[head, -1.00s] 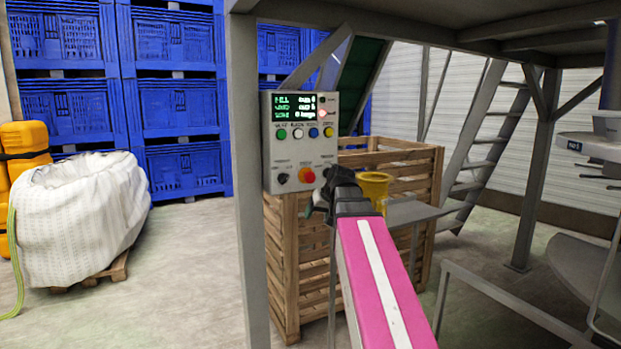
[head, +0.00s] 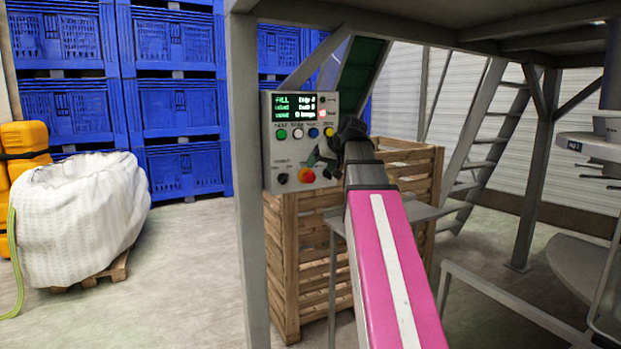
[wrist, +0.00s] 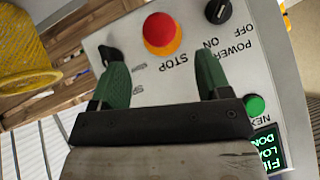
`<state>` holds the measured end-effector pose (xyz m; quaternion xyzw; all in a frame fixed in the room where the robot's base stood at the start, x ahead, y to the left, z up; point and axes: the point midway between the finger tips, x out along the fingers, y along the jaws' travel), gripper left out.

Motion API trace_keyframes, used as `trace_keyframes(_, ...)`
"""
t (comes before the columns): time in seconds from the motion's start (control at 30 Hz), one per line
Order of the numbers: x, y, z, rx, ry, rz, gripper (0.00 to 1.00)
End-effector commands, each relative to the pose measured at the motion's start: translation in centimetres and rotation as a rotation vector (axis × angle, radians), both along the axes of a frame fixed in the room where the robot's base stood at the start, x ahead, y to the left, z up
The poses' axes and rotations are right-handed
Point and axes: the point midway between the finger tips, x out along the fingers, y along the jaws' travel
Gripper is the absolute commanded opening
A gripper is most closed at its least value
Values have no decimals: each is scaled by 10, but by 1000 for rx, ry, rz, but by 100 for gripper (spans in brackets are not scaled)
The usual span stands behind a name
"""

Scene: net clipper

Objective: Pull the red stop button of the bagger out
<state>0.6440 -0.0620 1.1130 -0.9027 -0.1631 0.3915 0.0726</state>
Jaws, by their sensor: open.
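The red stop button (head: 306,175) is at the bottom of the grey control panel (head: 290,155) in the head view. In the wrist view the round red stop button (wrist: 159,29) sits on a yellow ring above the word STOP. My gripper (wrist: 158,58) is open and empty, with two green fingers pointing at the panel. The button shows beyond the fingertips, between their lines, and does not appear to be gripped. In the head view my gripper (head: 322,160) is just up and right of the button. Whether a fingertip touches the panel cannot be told.
A black power knob (wrist: 218,11) is right of the button in the wrist view, and a green button (wrist: 255,105) is lower right. A grey post (head: 249,230) stands beside the panel. A wooden crate (head: 290,265) is below.

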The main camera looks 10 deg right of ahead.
Motion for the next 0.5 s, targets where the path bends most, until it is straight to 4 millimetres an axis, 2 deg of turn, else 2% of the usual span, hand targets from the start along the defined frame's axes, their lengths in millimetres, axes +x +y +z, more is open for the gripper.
trace_keyframes(0.2,25,13,-26,1,1,0,71)
trace_keyframes(0.5,47,25,-49,0,1,0,71)
